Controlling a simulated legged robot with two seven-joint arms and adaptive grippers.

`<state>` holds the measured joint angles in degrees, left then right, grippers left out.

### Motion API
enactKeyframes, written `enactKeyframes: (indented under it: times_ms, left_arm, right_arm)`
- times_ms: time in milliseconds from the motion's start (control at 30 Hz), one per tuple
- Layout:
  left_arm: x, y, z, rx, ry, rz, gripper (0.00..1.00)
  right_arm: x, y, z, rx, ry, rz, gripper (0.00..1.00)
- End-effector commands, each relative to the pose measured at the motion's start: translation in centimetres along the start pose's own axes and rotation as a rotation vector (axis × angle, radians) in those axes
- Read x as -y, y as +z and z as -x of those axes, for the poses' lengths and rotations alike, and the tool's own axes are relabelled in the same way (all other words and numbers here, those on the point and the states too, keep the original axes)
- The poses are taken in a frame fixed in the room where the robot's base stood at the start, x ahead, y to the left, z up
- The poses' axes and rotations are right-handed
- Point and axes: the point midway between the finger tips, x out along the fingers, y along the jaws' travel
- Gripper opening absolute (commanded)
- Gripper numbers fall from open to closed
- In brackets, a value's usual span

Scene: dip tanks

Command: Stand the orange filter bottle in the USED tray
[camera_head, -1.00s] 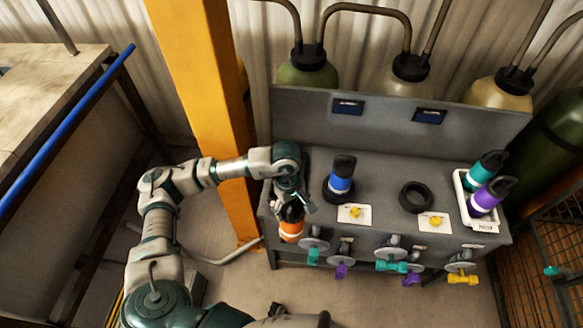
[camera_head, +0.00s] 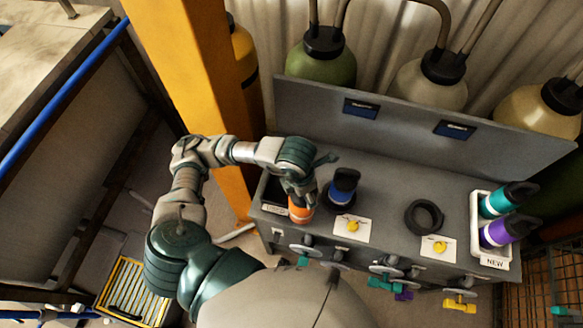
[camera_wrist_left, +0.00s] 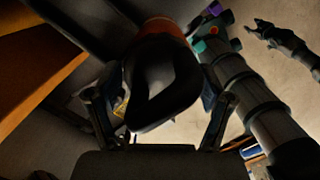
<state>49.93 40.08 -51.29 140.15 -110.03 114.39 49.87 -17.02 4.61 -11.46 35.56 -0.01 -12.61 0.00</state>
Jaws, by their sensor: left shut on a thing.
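The orange filter bottle (camera_head: 300,210) hangs below my left gripper (camera_head: 300,190), at the left end of the grey bench. The gripper is shut on its dark upper part. In the left wrist view the black looped cap (camera_wrist_left: 160,85) fills the space between the fingers, with the orange body (camera_wrist_left: 166,27) beyond. My right gripper (camera_wrist_left: 266,33) shows small and dark in the left wrist view, fingers apart.
A blue-banded bottle (camera_head: 343,187) stands close right of my left gripper. An empty black ring (camera_head: 424,217) and cards with yellow items lie further right. The white NEW tray (camera_head: 478,225) holds teal and purple bottles. Valves with coloured handles line the front; a back panel (camera_head: 420,130) rises behind.

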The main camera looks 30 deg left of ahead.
Motion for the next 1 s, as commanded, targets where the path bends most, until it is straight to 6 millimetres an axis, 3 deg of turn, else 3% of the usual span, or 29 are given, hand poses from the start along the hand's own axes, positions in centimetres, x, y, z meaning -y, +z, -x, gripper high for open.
enactKeyframes:
  times_ms: [133,267,700,1000]
  left_arm:
    - [-0.7,0.1,0.1,0.000,0.005,0.036,0.10]
    - [-2.7,0.3,-0.1,-0.001,0.006,0.040,0.10]
    - [-12.3,1.8,-1.2,-0.001,0.004,0.037,0.10]
    - [-14.5,2.3,-1.6,0.000,0.004,0.032,0.10]
  right_arm:
    - [0.1,0.0,0.1,0.000,-0.001,0.000,0.48]
    - [0.1,0.2,0.4,0.003,-0.001,-0.001,0.48]
    - [0.1,0.2,1.9,0.004,-0.001,-0.001,0.48]
    - [0.1,-0.1,2.2,0.001,-0.001,0.000,0.48]
